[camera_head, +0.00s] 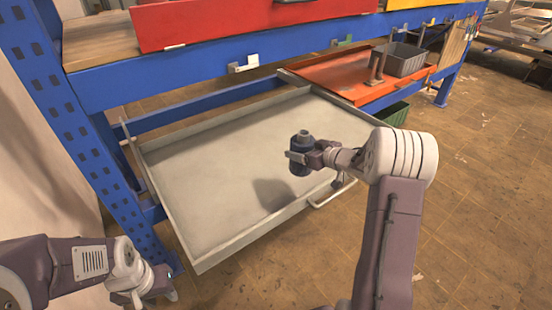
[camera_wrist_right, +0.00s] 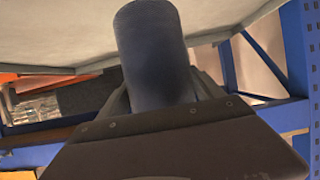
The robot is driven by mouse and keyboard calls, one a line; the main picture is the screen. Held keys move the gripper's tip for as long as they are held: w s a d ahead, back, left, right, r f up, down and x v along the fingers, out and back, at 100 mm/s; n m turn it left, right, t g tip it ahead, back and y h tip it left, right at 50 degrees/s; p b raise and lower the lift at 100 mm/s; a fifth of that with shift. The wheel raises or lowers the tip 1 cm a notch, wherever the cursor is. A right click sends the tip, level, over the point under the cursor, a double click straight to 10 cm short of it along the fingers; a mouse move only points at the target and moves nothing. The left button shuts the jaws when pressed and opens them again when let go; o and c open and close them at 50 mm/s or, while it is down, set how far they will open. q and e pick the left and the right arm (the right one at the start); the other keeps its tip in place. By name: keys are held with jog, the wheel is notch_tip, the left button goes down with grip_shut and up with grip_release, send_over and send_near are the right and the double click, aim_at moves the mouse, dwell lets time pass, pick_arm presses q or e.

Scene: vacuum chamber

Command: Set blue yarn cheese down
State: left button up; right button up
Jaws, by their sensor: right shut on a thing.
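The blue yarn cheese (camera_head: 300,143) is a dark blue upright cylinder. My right gripper (camera_head: 299,157) is shut on it and holds it over the right part of the open grey drawer (camera_head: 215,155). A shadow lies on the drawer floor to the left of and below it. In the right wrist view the blue yarn cheese (camera_wrist_right: 155,50) stands out from between the fingers of the right gripper (camera_wrist_right: 160,100). My left gripper (camera_head: 155,290) is at the bottom left, outside the drawer; its fingers are not clear.
The drawer is empty, with a low rim and a front handle (camera_head: 333,193). A blue rack post (camera_head: 75,120) stands at left. An orange drawer (camera_head: 345,75) with a grey bin (camera_head: 400,60) is at the back right. Brown floor is open at right.

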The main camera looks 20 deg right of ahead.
jog(key=a+f+b, duration=0.3)
jog(key=a, duration=0.1)
jog(key=w+a+f+b, duration=0.1)
jog(key=a+f+b, duration=0.2)
jog(key=f+b, duration=0.1)
jog(key=a+f+b, duration=0.4)
jog(key=shift+w+a+f, duration=0.15)
jog(key=shift+w+a, duration=0.15)
jog(key=shift+w, duration=0.05)
jog(key=o, duration=1.7)
